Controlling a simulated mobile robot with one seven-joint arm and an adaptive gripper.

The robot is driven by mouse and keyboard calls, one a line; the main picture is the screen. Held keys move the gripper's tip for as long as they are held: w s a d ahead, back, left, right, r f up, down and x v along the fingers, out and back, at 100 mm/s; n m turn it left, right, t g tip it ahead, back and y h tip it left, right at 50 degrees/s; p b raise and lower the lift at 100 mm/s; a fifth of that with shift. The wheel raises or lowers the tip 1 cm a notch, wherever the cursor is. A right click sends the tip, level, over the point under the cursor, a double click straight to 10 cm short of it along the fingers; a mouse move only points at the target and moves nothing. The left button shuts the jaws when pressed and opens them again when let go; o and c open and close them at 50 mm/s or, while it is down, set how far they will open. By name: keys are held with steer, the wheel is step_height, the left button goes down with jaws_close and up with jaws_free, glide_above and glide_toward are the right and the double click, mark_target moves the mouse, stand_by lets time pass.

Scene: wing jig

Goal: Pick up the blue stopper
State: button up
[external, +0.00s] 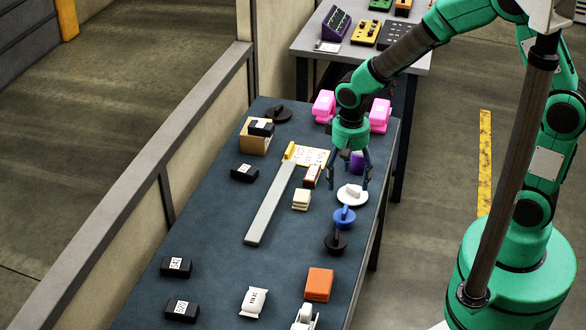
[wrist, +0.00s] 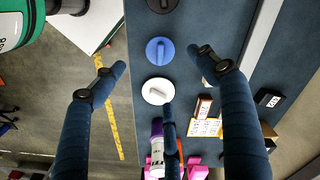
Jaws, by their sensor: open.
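The blue stopper (external: 344,217) is a round disc with a raised grip, lying near the right edge of the dark table. It also shows in the wrist view (wrist: 160,51). A white stopper (external: 352,195) lies just behind it and a black stopper (external: 335,242) just in front. My gripper (external: 348,183) is open, empty and pointing down above the table, near the white stopper. In the wrist view, the blue stopper appears between the two outer fingers of my gripper (wrist: 158,62), and a third finger tip overlaps the white stopper's lower edge.
A cream block stack (external: 301,199) and a long grey bar (external: 270,205) lie left of the stoppers. An orange block (external: 319,284) stands toward the front. A purple item (external: 357,162) and pink items (external: 380,115) lie behind. The table's right edge is close.

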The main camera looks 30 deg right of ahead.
mark_target(345, 208)
steer(key=shift+f+b, duration=0.6)
steer(key=shift+f, duration=3.7)
steer(key=shift+d+f+b, duration=0.1)
steer(key=shift+f+b, duration=0.45)
steer(key=shift+f, duration=2.05)
steer(key=c, duration=1.5)
steer(key=shift+r, duration=0.15)
